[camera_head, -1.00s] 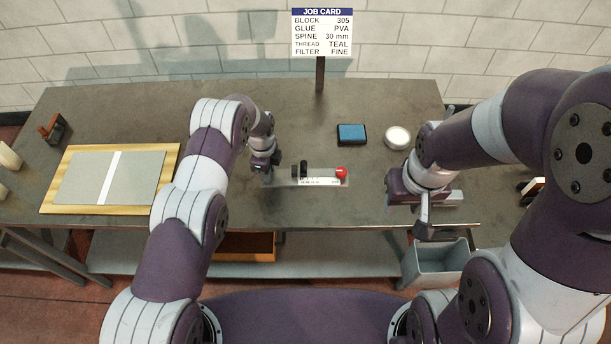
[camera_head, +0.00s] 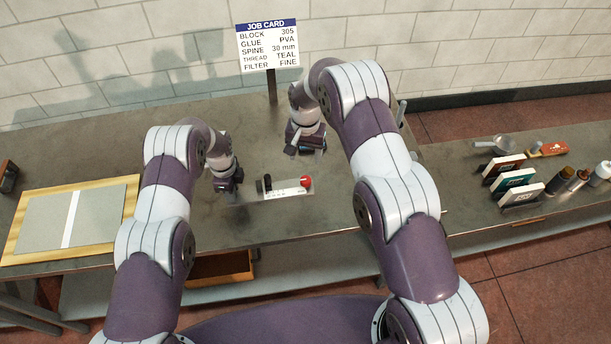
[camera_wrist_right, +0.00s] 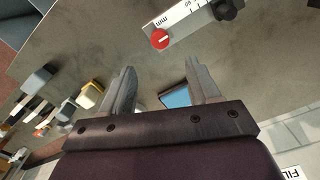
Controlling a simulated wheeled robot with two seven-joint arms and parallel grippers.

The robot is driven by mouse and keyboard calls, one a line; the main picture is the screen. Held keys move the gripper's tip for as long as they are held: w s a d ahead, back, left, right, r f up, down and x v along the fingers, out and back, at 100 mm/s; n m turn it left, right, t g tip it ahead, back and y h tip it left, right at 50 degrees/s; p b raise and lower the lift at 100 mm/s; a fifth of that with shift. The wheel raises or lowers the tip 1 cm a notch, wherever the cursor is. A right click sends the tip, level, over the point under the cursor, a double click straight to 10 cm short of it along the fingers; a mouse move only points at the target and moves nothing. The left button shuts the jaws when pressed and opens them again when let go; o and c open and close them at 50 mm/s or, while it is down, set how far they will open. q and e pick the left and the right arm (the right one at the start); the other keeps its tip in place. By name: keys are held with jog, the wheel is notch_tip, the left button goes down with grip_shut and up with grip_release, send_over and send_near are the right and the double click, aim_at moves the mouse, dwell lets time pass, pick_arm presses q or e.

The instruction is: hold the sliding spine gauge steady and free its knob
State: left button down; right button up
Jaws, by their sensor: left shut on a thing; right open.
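The spine gauge (camera_head: 283,192) lies on the bench in the head view, a pale ruler with a black slider (camera_head: 267,184) and a red knob (camera_head: 306,182) at its right end. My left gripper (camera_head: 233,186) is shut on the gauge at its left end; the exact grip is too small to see. My right gripper (camera_head: 305,147) is above the bench, behind the knob. In the right wrist view its jaws (camera_wrist_right: 162,80) are open and empty. There the red knob (camera_wrist_right: 160,39) and the ruler (camera_wrist_right: 182,20) lie beyond the fingertips, apart from them.
A job card (camera_head: 268,46) stands behind the bench. A wooden board with grey sheets (camera_head: 20,250) lies at left. A blue pad (camera_wrist_right: 176,97) shows between the right fingers. Cards (camera_head: 515,181), bottles and a red-handled tool (camera_head: 550,148) sit at right. Bench around the gauge is clear.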

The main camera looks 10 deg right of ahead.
aim_at(305, 179)
notch_tip(305, 179, down, 11)
jog(key=shift+f, duration=0.1)
jog(key=c, duration=1.1)
